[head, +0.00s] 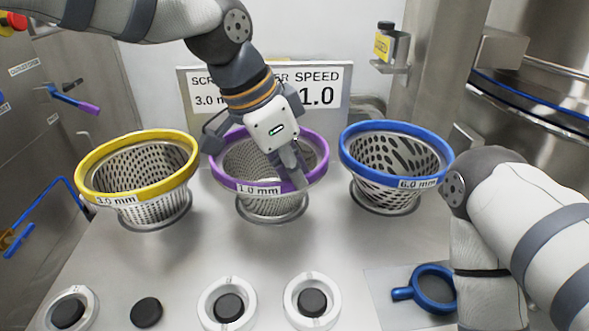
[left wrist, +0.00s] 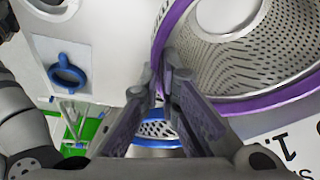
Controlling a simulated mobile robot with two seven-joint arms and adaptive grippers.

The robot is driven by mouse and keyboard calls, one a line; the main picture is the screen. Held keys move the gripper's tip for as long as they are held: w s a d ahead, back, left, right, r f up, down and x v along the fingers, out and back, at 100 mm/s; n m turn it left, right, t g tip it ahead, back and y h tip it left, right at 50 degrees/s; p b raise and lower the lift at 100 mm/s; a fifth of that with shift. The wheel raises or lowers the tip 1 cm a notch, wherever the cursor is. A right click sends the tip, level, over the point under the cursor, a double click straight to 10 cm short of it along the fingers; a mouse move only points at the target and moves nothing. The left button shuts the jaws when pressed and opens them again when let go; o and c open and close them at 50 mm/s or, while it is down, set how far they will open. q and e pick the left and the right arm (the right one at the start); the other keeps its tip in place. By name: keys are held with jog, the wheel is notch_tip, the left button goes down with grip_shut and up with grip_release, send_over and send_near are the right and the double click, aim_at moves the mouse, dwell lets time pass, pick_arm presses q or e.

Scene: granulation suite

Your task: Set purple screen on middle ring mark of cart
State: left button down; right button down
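The purple screen (head: 262,184), a perforated metal basket with a purple rim labelled 1.0 mm, stands between two other screens on the grey top. My left gripper (head: 298,178) reaches over it from above, its fingertips at the front right of the rim. In the left wrist view the fingers (left wrist: 163,80) are close together on either side of the purple rim (left wrist: 164,36) and look closed on it. The contact is partly hidden. I cannot make out a middle ring mark. My right arm shows at right, its gripper outside the picture.
A yellow-rimmed screen (head: 95,183) stands left and a blue-rimmed screen (head: 352,165) right, both near the purple one. White rings with black centres (head: 246,290) and a blue ring with a handle (head: 449,293) lie in front. A sign (head: 335,110) stands behind.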

pick_arm(q)
jog(key=shift+r, duration=0.1)
jog(key=c, duration=1.7)
grip_release()
jog(key=shift+a, duration=0.1)
jog(key=v, duration=1.2)
